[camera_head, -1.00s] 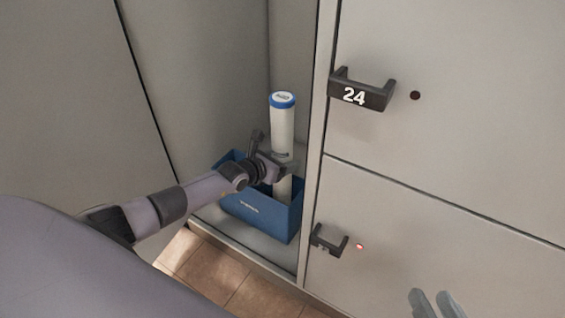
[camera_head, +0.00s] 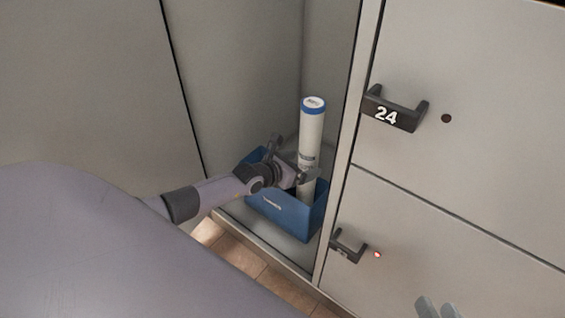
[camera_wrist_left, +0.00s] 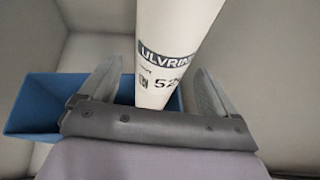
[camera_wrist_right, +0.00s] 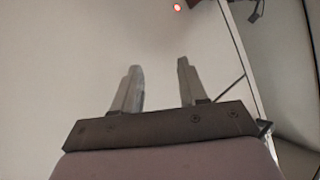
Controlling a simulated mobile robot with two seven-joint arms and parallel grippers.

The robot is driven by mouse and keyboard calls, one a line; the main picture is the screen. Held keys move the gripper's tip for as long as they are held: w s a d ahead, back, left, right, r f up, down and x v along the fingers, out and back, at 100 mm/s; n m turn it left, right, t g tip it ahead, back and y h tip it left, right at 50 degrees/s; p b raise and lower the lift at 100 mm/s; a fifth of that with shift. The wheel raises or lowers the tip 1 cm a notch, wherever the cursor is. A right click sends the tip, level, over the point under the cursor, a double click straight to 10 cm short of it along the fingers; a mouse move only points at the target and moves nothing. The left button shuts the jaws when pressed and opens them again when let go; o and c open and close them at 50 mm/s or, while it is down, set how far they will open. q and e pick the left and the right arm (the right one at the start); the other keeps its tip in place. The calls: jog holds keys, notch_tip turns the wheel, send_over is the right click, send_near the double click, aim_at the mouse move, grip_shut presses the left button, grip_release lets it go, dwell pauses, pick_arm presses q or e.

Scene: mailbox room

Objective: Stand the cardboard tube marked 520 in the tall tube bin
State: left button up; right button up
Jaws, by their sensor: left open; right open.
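The white cardboard tube (camera_head: 312,130) with a blue cap stands upright in the blue bin (camera_head: 283,208), inside an open locker bay. In the left wrist view the tube (camera_wrist_left: 165,40) shows a label reading "ULVRIN" and part of a number beginning "52". My left gripper (camera_head: 303,176) is open at the tube's lower part, just above the bin. In the left wrist view its fingers (camera_wrist_left: 158,88) lie on either side of the tube, with a gap visible at the right. The tube's foot is hidden. My right gripper (camera_head: 437,308) is open and empty in front of the locker doors.
A locker door with handle 24 (camera_head: 393,108) is shut at the right. Below it is another shut door with a dark handle (camera_head: 347,245) and a red light (camera_head: 377,254). A tiled floor (camera_head: 255,268) lies in front. The locker's side walls stand close around the bin.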

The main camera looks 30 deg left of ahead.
pick_arm(q)
jog(key=p+v, duration=0.4)
jog(key=v, duration=0.4)
jog(key=s+d+r+n, duration=0.2)
jog(key=s+d+n, duration=0.4)
jog(key=n, duration=0.6)
jog(key=s+d+r+n+h, duration=0.1)
jog(key=s+d+r+n, duration=0.2)
jog(key=s+d+n, duration=0.3)
jog(key=s+d+r+n+g, duration=0.1)
jog(key=s+d+r+n, duration=0.2)
jog(key=n, duration=1.4)
jog(key=s+d, duration=0.4)
jog(key=shift+n+h, duration=0.3)
jog(key=shift+h, duration=0.1)
pick_arm(e)
jog(key=d, duration=0.1)
jog(key=d+h, duration=0.1)
jog(key=s+d+r+h, duration=0.1)
jog(key=d, duration=0.1)
jog(key=shift+s+n, duration=0.1)
jog(key=shift+n, duration=0.3)
pick_arm(q)
jog(key=shift+r, duration=0.1)
pick_arm(e)
jog(key=shift+s+a, duration=0.1)
